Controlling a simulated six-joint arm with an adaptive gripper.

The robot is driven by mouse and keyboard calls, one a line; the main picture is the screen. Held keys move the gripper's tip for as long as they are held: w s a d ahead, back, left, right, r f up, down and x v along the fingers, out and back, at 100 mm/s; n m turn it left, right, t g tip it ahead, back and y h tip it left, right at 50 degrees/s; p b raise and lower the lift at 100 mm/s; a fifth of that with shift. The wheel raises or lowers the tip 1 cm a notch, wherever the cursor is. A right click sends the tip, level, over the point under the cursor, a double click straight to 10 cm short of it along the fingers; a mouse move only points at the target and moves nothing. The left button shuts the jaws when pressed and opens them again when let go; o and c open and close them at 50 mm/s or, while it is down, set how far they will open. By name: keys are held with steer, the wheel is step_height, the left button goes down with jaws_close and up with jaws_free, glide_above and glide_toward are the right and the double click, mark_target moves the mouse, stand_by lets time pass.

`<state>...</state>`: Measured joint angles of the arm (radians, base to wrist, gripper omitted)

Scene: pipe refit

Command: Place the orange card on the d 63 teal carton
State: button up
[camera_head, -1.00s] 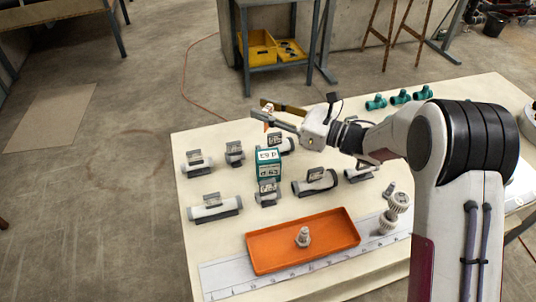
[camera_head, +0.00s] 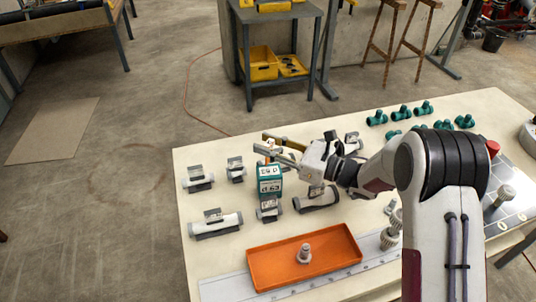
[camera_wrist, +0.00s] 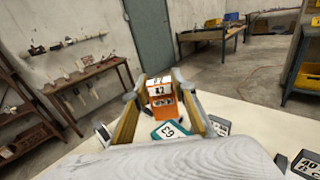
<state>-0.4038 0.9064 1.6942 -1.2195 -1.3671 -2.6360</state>
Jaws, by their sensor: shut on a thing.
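The orange card (camera_wrist: 162,98) is a small orange block with a white, marked top. My gripper (camera_wrist: 160,84) is shut on it, with a finger on each side. In the head view my gripper (camera_head: 271,146) is just above the teal carton (camera_head: 269,183), which bears a d 63 label and stands upright on the table. The card is mostly hidden there by the fingers. In the wrist view the teal carton (camera_wrist: 169,130) shows below the card, partly covered. I cannot tell whether card and carton touch.
Grey-and-white pipe pieces with labelled tags, such as one at the left (camera_head: 216,224), stand around the carton. An orange tray (camera_head: 268,276) with a grey fitting (camera_head: 304,254) lies in front. Teal fittings (camera_head: 401,112) stand at the back right. The table's left edge is near.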

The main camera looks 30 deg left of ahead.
steer(key=shift+f, duration=1.85)
steer(key=shift+f, duration=0.1)
steer(key=o, duration=0.8)
